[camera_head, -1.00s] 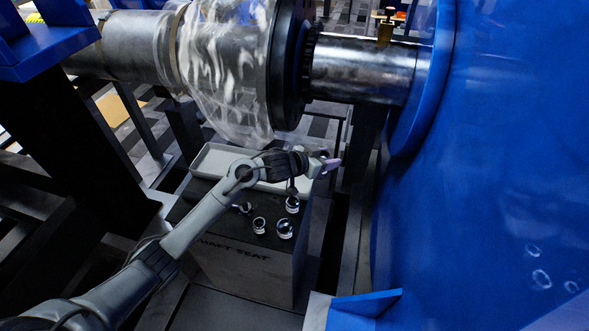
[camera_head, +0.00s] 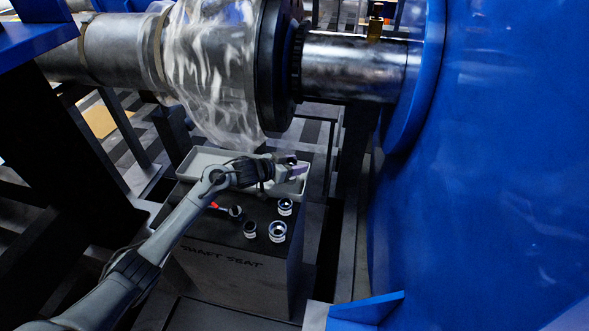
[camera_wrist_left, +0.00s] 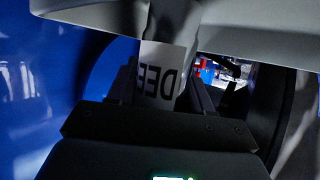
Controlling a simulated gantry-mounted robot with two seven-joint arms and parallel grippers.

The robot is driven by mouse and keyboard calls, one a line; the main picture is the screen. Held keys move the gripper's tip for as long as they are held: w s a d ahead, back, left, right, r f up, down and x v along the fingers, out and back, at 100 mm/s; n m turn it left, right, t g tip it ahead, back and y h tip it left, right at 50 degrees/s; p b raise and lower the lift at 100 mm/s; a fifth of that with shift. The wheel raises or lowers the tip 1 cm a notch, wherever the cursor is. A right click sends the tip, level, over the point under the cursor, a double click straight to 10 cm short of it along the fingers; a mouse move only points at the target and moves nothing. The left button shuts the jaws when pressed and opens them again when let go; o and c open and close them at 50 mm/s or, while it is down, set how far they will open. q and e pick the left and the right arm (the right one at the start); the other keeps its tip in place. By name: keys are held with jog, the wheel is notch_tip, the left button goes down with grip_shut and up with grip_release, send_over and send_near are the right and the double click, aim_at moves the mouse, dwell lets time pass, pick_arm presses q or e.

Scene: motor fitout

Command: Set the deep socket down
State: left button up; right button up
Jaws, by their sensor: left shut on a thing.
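My left gripper (camera_head: 296,171) is over the right end of the pale tray (camera_head: 196,162) on the black-topped stand. In the head view the held socket is small and hard to separate from the purplish fingertips. I cannot tell whether it touches the tray. My right gripper is not in view.
Several shiny round sockets (camera_head: 277,231) stand on the black top in front of the tray, beside a red-tipped item (camera_head: 214,206). The stand front (camera_head: 235,280) reads "SHAFT SEAT". A large blue housing (camera_head: 490,170) is at right. A steel shaft (camera_head: 350,68) crosses above.

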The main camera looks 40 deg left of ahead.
pick_arm(q)
jog(key=shift+f, duration=0.3)
jog(key=o, duration=1.3)
jog(key=shift+f, duration=0.15)
jog(key=shift+c, duration=0.2)
jog(key=shift+s+a+r, duration=0.1)
jog(key=shift+s+r, duration=0.05)
jog(key=shift+r, duration=0.15)
jog(key=p+v, duration=0.4)
jog(key=v, duration=0.7)
jog(key=shift+s+r+p, duration=0.1)
jog(key=shift+s+p, duration=0.2)
jog(key=shift+p, duration=0.1)
